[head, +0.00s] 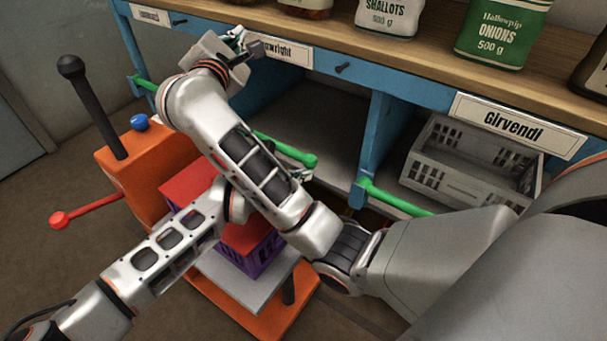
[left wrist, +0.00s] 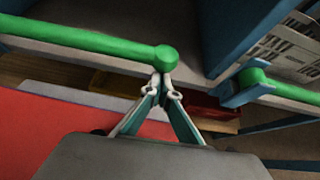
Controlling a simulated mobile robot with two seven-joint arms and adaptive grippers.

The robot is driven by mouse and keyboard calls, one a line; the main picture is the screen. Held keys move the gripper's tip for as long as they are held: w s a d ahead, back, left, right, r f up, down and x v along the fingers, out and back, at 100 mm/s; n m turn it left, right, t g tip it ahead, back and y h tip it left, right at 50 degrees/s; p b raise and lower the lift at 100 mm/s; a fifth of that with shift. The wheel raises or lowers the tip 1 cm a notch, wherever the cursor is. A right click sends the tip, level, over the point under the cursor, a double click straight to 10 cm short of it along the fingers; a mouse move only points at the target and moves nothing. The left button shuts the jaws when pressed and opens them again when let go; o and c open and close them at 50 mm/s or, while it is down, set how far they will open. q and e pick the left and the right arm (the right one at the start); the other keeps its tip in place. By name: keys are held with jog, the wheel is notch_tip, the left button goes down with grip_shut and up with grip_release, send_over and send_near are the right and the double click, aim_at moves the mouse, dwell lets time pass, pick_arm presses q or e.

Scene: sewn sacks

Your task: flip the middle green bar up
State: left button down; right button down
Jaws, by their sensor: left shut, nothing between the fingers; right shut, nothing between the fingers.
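The middle green bar (head: 285,148) runs slantwise across the front of the open middle bay, low down; my right arm hides part of it. Its round right end shows in the left wrist view (left wrist: 165,57). My left gripper (head: 300,174) is shut and empty by that end, and its fingertips (left wrist: 164,82) appear just below the end knob in the left wrist view. I cannot tell whether they touch. My right gripper (head: 238,40) is shut and empty, up by the middle bay's name label (head: 286,51), well above the bar.
Another green bar (head: 395,198) fronts the right bay, which holds a grey crate (head: 470,165). An orange cart (head: 135,165) with a red crate (head: 190,184) and a purple crate (head: 253,262) stands close before the shelf, under my arms. Sacks stand on the wooden top (head: 420,62).

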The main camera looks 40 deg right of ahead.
pick_arm(q)
jog(key=shift+r, duration=0.1)
jog(key=shift+r, duration=0.9)
pick_arm(e)
jog(key=c, duration=2.9)
grip_release()
jog(key=o, duration=1)
pick_arm(q)
jog(key=shift+d, duration=0.1)
pick_arm(e)
jog(key=shift+a, duration=0.1)
